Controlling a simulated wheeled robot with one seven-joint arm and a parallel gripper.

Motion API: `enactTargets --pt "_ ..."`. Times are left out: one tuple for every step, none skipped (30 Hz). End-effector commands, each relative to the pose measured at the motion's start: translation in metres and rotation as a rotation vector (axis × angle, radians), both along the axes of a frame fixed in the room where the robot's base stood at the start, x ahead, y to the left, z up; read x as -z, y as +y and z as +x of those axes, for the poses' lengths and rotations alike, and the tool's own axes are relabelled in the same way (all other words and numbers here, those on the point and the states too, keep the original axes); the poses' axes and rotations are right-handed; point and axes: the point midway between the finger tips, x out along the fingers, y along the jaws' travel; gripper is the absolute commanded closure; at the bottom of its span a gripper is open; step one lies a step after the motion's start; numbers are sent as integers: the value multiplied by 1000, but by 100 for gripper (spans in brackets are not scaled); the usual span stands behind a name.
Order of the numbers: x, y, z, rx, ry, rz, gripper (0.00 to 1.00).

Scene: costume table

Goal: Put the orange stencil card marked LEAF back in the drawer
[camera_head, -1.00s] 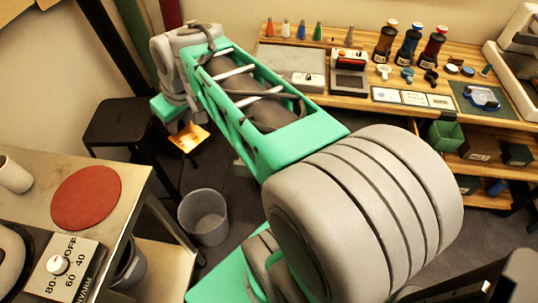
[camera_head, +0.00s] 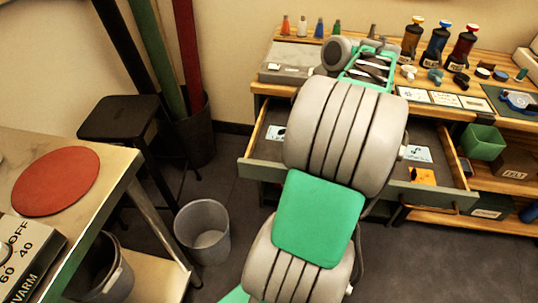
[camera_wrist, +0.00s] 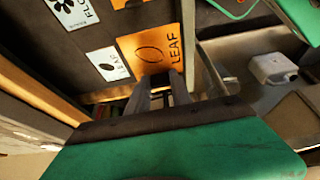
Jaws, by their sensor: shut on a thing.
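The orange LEAF card (camera_wrist: 153,52) is in the wrist view, its near edge between the fingertips of my gripper (camera_wrist: 163,82), which is shut on it. The card appears over the open drawer's dark floor, beside a white flower card (camera_wrist: 75,10) and a smaller white card (camera_wrist: 108,64). I cannot tell its height above the floor. In the head view the open drawer (camera_head: 262,170) shows on both sides of my arm, which hides my gripper. An orange card (camera_head: 423,176) shows at the drawer's right; its marking is too small to read.
Bottles (camera_head: 437,42) and white cards (camera_head: 415,95) are on the wooden bench top above the drawer. A green bin (camera_head: 483,142) stands right of the drawer. A grey waste bin (camera_head: 202,232), a black stool (camera_head: 118,118) and a metal table (camera_head: 115,180) are at left.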

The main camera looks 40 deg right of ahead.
Motion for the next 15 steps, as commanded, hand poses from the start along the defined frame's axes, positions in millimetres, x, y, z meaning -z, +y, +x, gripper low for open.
enactTargets --pt "11 8 14 -5 0 0 100" --pt "15 11 22 -7 0 0 100" --pt "26 15 30 -3 1 2 100" --pt "34 17 34 -2 1 1 100" --pt "40 19 39 -3 1 2 100" --pt "47 22 45 -2 1 1 100" --pt "51 23 49 0 0 0 100" --pt "55 25 52 1 0 0 100" --pt "58 26 55 2 0 1 100" --pt "60 26 57 2 0 1 100" --pt "62 27 59 2 0 1 100" --pt "65 29 62 1 0 0 100" --pt "69 30 64 2 0 0 100" --pt "73 31 67 1 0 0 100" --pt "82 32 67 1 1 1 100"
